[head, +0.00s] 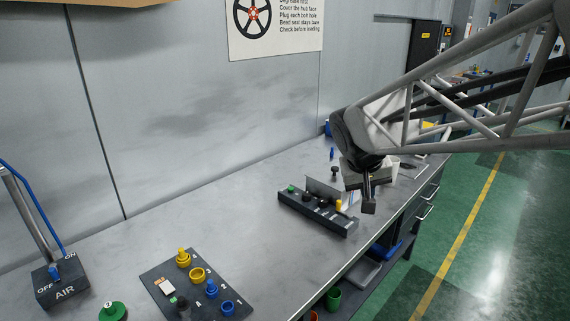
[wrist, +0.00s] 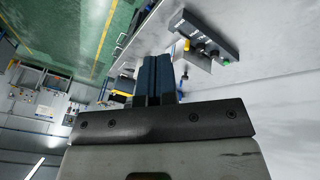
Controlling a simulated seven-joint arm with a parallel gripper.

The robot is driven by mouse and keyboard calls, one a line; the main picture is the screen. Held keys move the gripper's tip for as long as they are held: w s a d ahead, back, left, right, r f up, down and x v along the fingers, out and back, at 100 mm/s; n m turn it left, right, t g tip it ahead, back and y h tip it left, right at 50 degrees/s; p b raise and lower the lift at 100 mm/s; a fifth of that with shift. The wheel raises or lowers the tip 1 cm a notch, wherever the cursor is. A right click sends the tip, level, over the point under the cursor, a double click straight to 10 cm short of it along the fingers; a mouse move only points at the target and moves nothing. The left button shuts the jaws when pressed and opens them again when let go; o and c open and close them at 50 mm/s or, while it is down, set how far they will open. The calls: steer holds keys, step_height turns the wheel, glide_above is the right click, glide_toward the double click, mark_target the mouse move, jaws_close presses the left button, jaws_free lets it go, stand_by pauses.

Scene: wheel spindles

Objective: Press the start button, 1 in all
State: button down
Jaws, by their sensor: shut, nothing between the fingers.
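A dark control strip (head: 300,208) lies on the workbench, and it also shows in the wrist view (wrist: 212,28). A green button (head: 291,188) sits at its far left end; it shows in the wrist view too (wrist: 226,62). Dark knobs and a yellow one (head: 338,205) sit along the rest of the strip. The labels are too small to read, so I cannot confirm which is start. My gripper (head: 369,207) is shut and empty, above the bench's front edge, to the right of the strip and apart from it. Its fingers (wrist: 158,65) are together in the wrist view.
A grey upright plate (head: 322,189) stands behind the strip. A dark mat (head: 215,283) with yellow and blue parts lies front left. An AIR switch box (head: 62,283) stands at far left. Bare bench (head: 200,222) lies between the mat and the strip.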

steer(key=w+a+h, duration=0.1)
steer(key=w+a, duration=0.1)
steer(key=w, duration=0.9)
steer(key=n+t+h, duration=0.1)
steer(key=n+t, duration=0.1)
steer(key=t, duration=0.2)
glide_above(289, 188)
step_height(289, 188, down, 14)
steer(key=shift+w+r, duration=0.15)
steer(key=shift+f, duration=4.45)
steer(key=shift+f, duration=0.1)
steer(key=shift+f, duration=0.3)
